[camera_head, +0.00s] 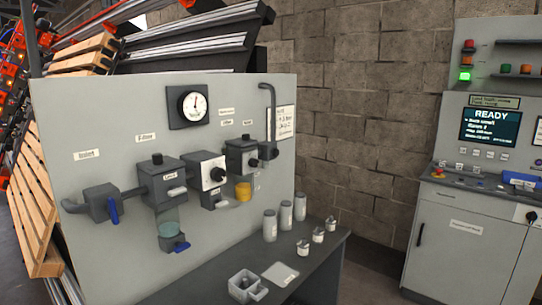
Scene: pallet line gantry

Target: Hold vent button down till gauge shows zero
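A round gauge (193,105) with a white face sits on a dark square plate high on the grey panel (100,232). Its dark needle points roughly upward; the scale is too small to read. Below it is a row of dark valve blocks, including one with a white face and black knob (217,173). The rightmost block (241,155) has a black knob and label. A yellow cylinder (243,192) sits just below it. I cannot tell which part is the vent button; the labels are too small. Neither of my grippers is in view.
A blue lever (113,212) sticks out at the left. A console with a READY screen (490,127) stands right. A pipe (273,118) runs down the panel's right side.

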